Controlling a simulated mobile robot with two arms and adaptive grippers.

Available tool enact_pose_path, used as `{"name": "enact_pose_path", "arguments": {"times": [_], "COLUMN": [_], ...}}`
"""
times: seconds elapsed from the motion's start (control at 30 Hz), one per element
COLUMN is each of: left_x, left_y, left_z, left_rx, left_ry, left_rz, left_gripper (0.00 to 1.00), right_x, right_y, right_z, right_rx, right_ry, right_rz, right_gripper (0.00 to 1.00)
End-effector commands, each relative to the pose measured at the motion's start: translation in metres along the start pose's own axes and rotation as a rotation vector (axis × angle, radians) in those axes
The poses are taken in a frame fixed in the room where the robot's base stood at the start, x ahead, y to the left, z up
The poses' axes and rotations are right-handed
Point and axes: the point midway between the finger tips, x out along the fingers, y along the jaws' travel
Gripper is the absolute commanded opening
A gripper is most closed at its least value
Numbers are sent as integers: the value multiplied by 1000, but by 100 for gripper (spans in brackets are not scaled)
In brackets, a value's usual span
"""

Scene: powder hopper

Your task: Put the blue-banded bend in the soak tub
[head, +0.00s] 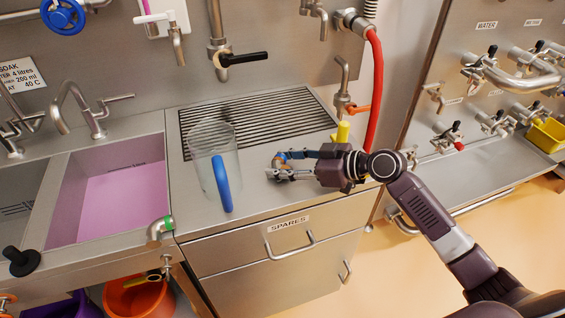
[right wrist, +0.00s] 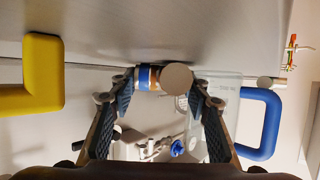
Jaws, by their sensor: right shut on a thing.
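The blue-banded bend (head: 281,157) is at the fingertips of my right gripper (head: 284,168), over the steel counter to the right of the clear jug. In the right wrist view the bend (right wrist: 145,78) shows its blue band and a pale round end. The fingers of my right gripper (right wrist: 160,88) are shut on it from both sides. I cannot tell whether the bend touches the counter. The soak tub (head: 120,163) is the steel basin at the left, with pink liquid inside. My left gripper is not in view.
A clear jug (head: 203,150) with a blue handle stands between the bend and the tub. A green-banded fitting (head: 160,228) is at the tub's front right corner. A yellow object (head: 342,132) is behind my right gripper. Taps (head: 93,115) overhang the tub's back.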

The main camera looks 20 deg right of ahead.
Motion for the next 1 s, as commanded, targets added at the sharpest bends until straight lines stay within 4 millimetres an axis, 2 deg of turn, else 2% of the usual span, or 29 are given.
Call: {"name": "enact_pose_path", "arguments": {"times": [0.23,0.27,0.4,0.77,0.87,1.0], "left_x": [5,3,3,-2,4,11], "left_y": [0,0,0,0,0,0], "left_z": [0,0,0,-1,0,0], "left_rx": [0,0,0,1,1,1], "left_ry": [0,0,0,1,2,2], "left_rz": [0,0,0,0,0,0], "left_gripper": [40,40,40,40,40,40], "right_x": [2,1,1,-1,-13,-42], "right_y": [0,0,0,0,2,1], "right_z": [3,2,2,-2,2,4], "right_rx": [-1,0,0,0,-1,-2], "right_ry": [1,0,0,0,-3,-5], "right_rz": [0,0,0,0,4,3], "right_gripper": [15,47,61,61,61,61]}}
